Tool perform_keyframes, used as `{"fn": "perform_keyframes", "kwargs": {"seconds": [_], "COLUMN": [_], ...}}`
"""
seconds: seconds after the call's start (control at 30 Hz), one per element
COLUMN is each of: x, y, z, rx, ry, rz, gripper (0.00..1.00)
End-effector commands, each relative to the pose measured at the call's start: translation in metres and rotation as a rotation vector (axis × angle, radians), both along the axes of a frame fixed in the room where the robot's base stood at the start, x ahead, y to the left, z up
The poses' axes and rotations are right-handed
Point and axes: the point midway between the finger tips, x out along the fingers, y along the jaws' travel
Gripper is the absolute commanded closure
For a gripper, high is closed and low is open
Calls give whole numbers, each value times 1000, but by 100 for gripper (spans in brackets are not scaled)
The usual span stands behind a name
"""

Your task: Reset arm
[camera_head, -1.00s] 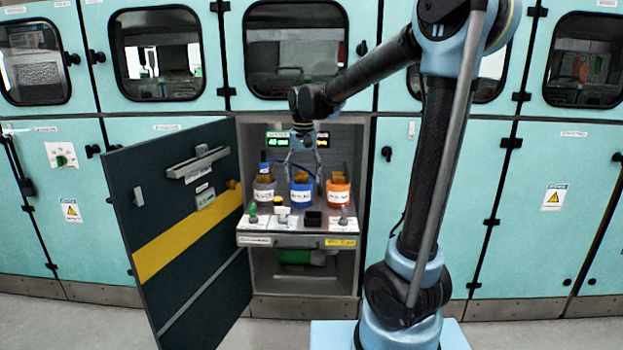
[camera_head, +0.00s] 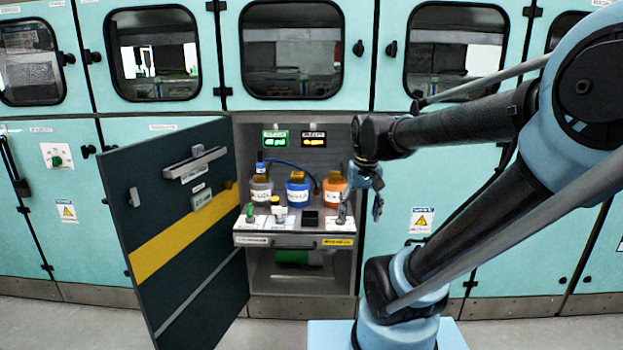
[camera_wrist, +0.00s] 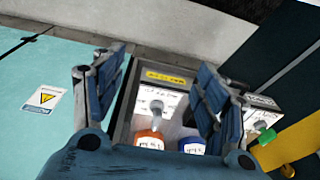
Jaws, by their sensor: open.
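My arm reaches in from the right in the head view. My gripper (camera_head: 366,190) hangs at the right edge of the open cabinet bay, in front of it. In the wrist view my gripper (camera_wrist: 160,85) has its two blue fingers spread wide with nothing held between them. Beyond the fingers lie the shelf's yellow label (camera_wrist: 166,77), an orange container (camera_wrist: 149,140) and part of a blue container (camera_wrist: 191,146). The right finger hides part of the shelf.
The dark cabinet door (camera_head: 165,290) stands open at the left. On the shelf stand a grey container (camera_head: 261,191), the blue container (camera_head: 298,191) and the orange container (camera_head: 333,189), with small knobs in front. Closed teal cabinet doors (camera_head: 510,235) flank the bay.

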Motion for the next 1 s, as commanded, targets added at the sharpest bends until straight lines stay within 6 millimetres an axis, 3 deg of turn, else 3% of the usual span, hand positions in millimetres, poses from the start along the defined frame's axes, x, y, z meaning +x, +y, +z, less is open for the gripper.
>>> {"fn": "perform_keyframes", "kwargs": {"seconds": [0.5,0.7,1.0], "x": [-78,-91,-93], "y": [-45,-51,-51], "z": [-70,-85,-88], "rx": [-21,-28,-28], "ry": [-53,-63,-66], "rz": [14,19,21], "gripper": [33,33,33]}}
